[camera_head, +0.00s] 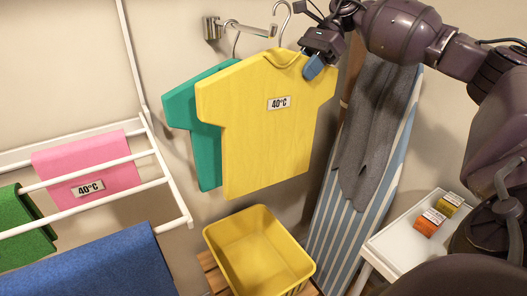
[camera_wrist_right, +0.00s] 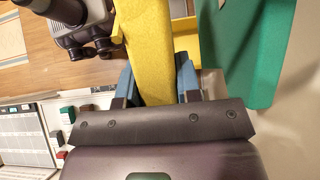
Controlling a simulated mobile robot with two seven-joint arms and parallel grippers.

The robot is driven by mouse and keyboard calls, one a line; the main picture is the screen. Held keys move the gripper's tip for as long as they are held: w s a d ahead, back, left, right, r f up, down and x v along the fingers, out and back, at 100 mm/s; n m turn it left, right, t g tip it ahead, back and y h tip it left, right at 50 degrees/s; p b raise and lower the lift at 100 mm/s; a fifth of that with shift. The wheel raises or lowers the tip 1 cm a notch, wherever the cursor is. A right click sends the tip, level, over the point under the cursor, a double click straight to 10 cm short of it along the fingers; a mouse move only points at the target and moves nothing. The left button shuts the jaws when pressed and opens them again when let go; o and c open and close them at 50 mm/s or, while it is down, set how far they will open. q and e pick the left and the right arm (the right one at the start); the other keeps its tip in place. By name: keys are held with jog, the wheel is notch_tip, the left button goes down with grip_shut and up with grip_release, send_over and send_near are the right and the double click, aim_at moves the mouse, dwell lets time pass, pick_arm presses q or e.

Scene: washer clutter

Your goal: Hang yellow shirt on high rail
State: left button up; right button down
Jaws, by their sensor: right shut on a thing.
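The yellow shirt (camera_head: 258,140), with a 40°C label, hangs upright in front of the wall. My right gripper (camera_head: 313,66) is shut on its right shoulder; the wrist view shows the yellow shirt (camera_wrist_right: 150,60) between the blue fingertips (camera_wrist_right: 158,85). The shirt's wire hook (camera_head: 284,20) stands up at the free end of the high rail (camera_head: 245,28), a short metal bar on a wall bracket. I cannot tell whether the hook touches the rail. A teal shirt (camera_head: 205,160) hangs behind, its hook by the rail, partly covered by the yellow one. My left gripper is not in view.
A white drying rack (camera_head: 95,200) with pink, green and blue cloths stands left. A yellow basket (camera_head: 225,255) is below the shirts. A striped ironing board (camera_head: 330,225) with grey trousers (camera_head: 370,130) leans right. A white side table (camera_head: 395,245) holds small boxes.

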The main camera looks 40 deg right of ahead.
jog(key=shift+s+d, duration=0.2)
jog(key=shift+d, duration=1.6)
